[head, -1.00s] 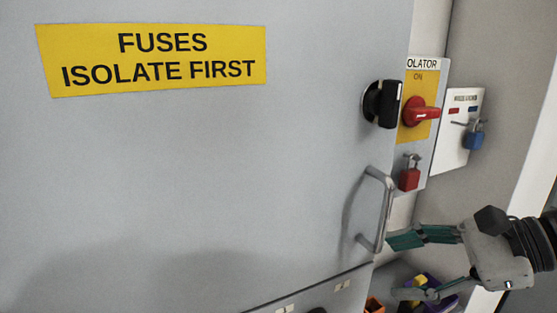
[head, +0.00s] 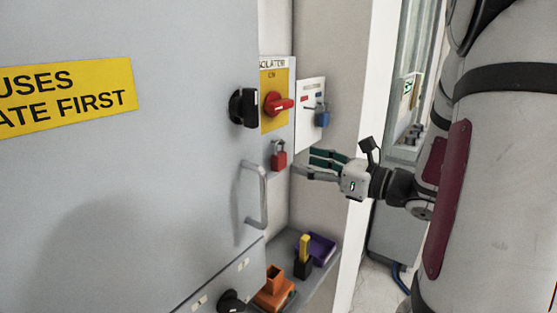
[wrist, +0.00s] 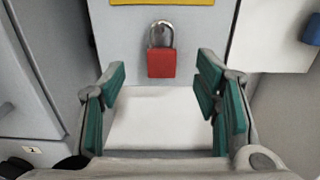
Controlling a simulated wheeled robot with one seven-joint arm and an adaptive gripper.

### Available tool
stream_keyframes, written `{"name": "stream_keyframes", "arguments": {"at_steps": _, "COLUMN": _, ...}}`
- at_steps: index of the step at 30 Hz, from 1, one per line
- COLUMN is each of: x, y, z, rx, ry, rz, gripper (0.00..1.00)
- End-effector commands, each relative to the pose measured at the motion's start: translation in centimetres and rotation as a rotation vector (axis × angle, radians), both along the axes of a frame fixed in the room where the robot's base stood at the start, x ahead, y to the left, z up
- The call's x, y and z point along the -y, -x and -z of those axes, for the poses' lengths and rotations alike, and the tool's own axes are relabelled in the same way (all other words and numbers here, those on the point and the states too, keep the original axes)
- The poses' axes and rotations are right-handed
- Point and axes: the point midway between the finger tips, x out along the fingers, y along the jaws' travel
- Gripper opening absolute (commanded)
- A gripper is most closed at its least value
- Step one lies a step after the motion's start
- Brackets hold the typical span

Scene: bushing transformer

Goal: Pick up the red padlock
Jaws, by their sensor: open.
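The red padlock (head: 278,157) hangs by its silver shackle on the grey isolator panel, below the red rotary handle. In the wrist view the padlock (wrist: 161,62) is upright near the top centre, beyond and between the fingertips. My gripper (head: 302,163) is open and empty, just right of the padlock in the head view. In the wrist view its green-padded fingers (wrist: 162,85) are spread wide at either side, apart from the padlock.
The red isolator handle (head: 279,104) is above the padlock. A blue padlock (head: 321,117) hangs on a white board to the right. The cabinet door handle (head: 258,195) juts out at left. Below is a shelf with a purple bin (head: 318,248) and orange box (head: 272,292).

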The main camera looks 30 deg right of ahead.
Motion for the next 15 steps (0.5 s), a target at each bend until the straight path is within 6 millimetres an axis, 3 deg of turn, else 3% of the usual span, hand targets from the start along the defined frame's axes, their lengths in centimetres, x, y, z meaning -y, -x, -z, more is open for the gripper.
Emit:
{"name": "stream_keyframes", "arguments": {"at_steps": 8, "x": -0.7, "y": -1.9, "z": -0.1, "rx": 0.0, "ry": 0.0, "rz": -0.003, "gripper": 0.57}}
{"name": "stream_keyframes", "arguments": {"at_steps": 15, "x": -1.7, "y": -5.1, "z": 0.0, "rx": 0.0, "ry": 0.001, "rz": -0.003, "gripper": 0.57}}
